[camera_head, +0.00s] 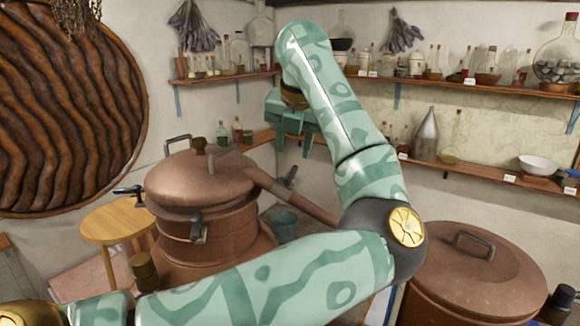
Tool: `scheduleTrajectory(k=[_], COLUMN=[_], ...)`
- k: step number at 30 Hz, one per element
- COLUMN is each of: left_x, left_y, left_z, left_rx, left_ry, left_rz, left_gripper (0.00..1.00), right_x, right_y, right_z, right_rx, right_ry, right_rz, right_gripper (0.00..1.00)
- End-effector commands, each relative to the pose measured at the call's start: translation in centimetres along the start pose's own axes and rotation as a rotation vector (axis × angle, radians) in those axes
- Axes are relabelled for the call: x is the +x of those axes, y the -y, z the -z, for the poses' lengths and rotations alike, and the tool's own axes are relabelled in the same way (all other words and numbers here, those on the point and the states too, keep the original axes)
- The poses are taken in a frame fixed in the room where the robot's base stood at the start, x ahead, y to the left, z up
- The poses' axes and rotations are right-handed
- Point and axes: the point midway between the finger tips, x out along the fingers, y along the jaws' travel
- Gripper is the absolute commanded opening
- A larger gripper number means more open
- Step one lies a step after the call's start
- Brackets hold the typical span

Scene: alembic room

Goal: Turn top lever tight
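A copper still (200,182) with a domed lid stands left of centre. Dark levers sit around its rim: a left lever (129,191), a front lever (198,228) and a right lever (289,177) behind the pipe. I cannot tell which one is the top lever. My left gripper (293,143) hangs above and to the right of the still, fingers pointing down. The fingers look apart with nothing between them, clear of the levers. My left arm crosses in front and hides the still's lower part. My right gripper is out of view.
A wooden stool (117,222) stands left of the still. A copper pipe (300,200) slopes right from its lid. A lidded copper vat (475,275) is at the lower right. Shelves (480,178) with bottles line the walls behind my gripper.

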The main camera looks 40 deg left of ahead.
Motion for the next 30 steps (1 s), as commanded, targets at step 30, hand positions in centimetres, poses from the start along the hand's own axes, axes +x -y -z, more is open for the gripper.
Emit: scheduleTrajectory(k=[30], left_x=[8.7], left_y=[-0.1], left_z=[0.0], left_rx=[-0.001], left_ry=[0.001], left_rz=[-0.002], left_gripper=[0.00], right_x=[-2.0], right_y=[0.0], right_z=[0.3], right_rx=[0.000], right_ry=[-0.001], right_rz=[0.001], right_gripper=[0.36])
